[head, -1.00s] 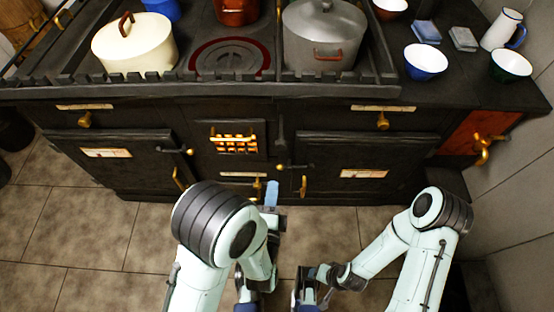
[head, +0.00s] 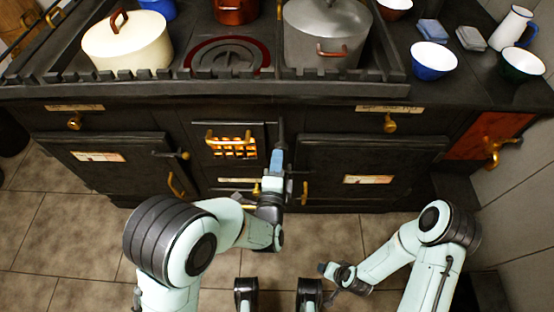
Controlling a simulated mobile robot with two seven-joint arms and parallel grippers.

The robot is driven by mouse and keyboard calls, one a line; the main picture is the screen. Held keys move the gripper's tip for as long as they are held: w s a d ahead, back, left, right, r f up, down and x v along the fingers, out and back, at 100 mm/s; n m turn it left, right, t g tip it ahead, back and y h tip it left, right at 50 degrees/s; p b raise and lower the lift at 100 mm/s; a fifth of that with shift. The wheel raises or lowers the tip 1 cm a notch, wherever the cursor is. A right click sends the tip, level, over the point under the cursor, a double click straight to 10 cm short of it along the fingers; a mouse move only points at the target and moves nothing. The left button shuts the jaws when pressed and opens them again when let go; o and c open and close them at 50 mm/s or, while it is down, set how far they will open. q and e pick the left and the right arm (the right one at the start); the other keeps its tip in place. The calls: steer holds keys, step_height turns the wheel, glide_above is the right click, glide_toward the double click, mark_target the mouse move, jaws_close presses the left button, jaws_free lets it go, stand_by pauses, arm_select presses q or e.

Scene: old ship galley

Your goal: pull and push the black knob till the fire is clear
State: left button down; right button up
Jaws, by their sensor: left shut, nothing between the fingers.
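The black knob (head: 281,132) is a dark upright piece on the stove front, just right of the fire grate (head: 232,143). Orange fire glows between the grate bars. My left gripper (head: 277,160) has blue fingertips, shut and empty, just below the knob. I cannot tell whether they touch it; the gripper hides the stove front there. My right arm is folded low at the right, with its hand (head: 334,272) over the floor, away from the stove. Its finger state is unclear.
A cream pot (head: 127,45) and a grey pot (head: 327,35) stand on the stove top behind a rail. Brass handles, such as the right latch (head: 304,192), stick out near my left gripper. Tiled floor is clear between the stove and me.

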arm_select(q)
steer(key=w, duration=0.7)
steer(key=shift+w+r+p, duration=0.15)
steer(key=shift+p, duration=0.25)
arm_select(e)
steer(key=shift+s+a+r, duration=0.35)
steer(key=shift+s+r, duration=0.1)
steer(key=shift+r, duration=0.1)
arm_select(q)
steer(key=shift+a, duration=0.1)
